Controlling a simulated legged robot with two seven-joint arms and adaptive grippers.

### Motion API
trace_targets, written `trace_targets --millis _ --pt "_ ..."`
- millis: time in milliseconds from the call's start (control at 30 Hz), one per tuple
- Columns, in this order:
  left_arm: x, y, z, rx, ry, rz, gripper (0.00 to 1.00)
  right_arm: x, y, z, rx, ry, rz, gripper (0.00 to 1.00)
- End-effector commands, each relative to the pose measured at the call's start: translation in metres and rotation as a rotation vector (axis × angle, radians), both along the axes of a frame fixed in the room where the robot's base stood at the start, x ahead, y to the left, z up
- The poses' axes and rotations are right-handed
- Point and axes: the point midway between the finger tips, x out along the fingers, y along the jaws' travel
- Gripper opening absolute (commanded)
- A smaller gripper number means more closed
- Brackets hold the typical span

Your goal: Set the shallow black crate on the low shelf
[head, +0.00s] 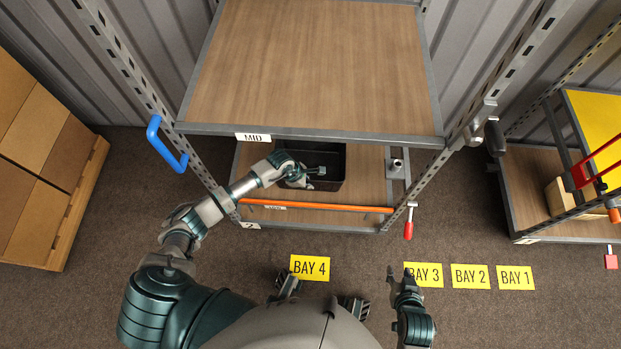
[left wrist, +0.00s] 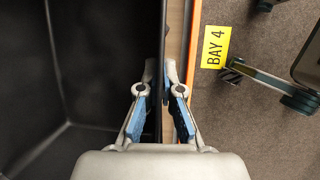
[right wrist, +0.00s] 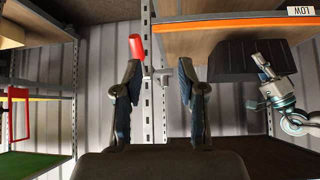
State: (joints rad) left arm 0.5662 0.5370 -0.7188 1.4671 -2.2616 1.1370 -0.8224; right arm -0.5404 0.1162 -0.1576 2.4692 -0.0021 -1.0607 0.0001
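The shallow black crate (head: 330,165) is on the wooden low shelf (head: 365,180), behind the orange bar. Its dark, empty-looking inside (left wrist: 75,70) fills the left of the left wrist view. My left gripper (head: 318,172) is at its near side. In the left wrist view the fingers (left wrist: 160,72) are close together, one on each side of the crate's rim, and appear shut on it. In the right wrist view, which is upside down, the crate (right wrist: 235,62) rests against the shelf board. My right gripper (head: 404,275) is open and empty, out in front of the rack.
The orange bar (head: 320,206) crosses the low shelf's front; a red-handled clamp (head: 409,225) hangs at its right end. The mid shelf (head: 315,65) overhangs the crate. Rack posts, a blue handle (head: 167,143) and stacked cartons (head: 40,140) stand left.

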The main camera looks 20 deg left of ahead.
Motion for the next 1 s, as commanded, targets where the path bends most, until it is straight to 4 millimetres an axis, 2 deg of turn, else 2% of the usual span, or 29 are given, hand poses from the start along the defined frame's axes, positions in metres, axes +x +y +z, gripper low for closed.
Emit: trace_targets --millis 300,567,600,700,1000 --pt "0.001 -0.001 -0.04 -0.002 0.0 0.001 0.0 0.032 0.013 0.017 0.052 -0.202 0.01 0.4" --pt "0.002 0.0 -0.044 0.0 -0.003 -0.001 0.0 0.037 0.015 0.023 0.061 -0.239 0.011 0.4" --pt "0.0 0.0 -0.045 0.001 0.001 -0.001 0.11 0.037 0.015 0.023 0.061 -0.238 0.011 0.4" --pt "0.001 0.0 -0.044 0.001 0.001 -0.001 0.31 0.037 0.015 0.023 0.06 -0.237 0.011 0.4" --pt "0.001 0.0 -0.042 0.0 -0.001 -0.001 0.31 0.038 0.015 0.022 0.059 -0.232 0.011 0.4"
